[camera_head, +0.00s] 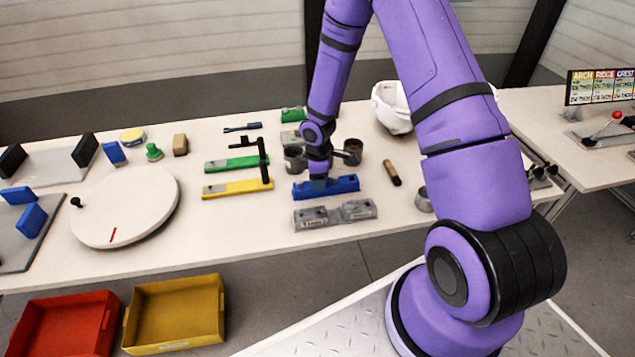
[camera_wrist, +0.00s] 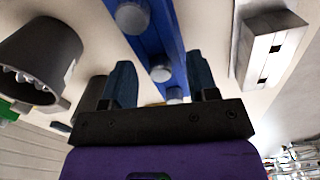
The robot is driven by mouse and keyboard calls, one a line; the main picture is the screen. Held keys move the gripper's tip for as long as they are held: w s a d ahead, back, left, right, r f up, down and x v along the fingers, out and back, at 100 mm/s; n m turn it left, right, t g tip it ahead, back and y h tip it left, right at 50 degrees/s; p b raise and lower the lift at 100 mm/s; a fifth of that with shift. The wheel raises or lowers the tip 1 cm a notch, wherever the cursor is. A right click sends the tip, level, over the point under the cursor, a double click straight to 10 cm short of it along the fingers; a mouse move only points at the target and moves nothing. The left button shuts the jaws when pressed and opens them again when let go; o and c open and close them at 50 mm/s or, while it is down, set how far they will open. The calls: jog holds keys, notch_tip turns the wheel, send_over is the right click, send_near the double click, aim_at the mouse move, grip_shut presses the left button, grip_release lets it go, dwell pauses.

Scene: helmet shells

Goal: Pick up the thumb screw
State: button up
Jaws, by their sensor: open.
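A blue bar (camera_head: 342,185) lies on the table below my gripper (camera_head: 318,174). In the wrist view the blue bar (camera_wrist: 150,42) carries round grey heads in a row, and one head (camera_wrist: 161,74) shows between my two fingers (camera_wrist: 158,66). The heads look like thumb screws, but I cannot tell for sure. The fingers stand apart on either side of the bar, with nothing held between them. A dark cup (camera_wrist: 40,55) at the left of the wrist view holds several shiny small pieces. I cannot tell whether the fingertips touch the bar.
Dark cups (camera_head: 352,151) stand behind the blue bar. A grey block (camera_head: 335,214) lies in front, and green (camera_head: 228,164) and yellow (camera_head: 230,189) bars lie left. A round white turntable (camera_head: 125,205) is farther left. Red (camera_head: 65,325) and yellow (camera_head: 175,312) bins sit below the table's front edge.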

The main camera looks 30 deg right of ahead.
jog(key=shift+f, duration=0.1)
jog(key=shift+c, duration=0.2)
jog(key=c, duration=0.9)
jog(key=shift+c, duration=0.2)
jog(key=shift+r, duration=0.75)
notch_tip(320, 180, up, 2)
jog(key=shift+r, duration=0.2)
jog(key=s+a+r, duration=0.1)
jog(key=s+a, duration=0.1)
jog(key=s, duration=1.4)
jog(key=shift+r, duration=0.1)
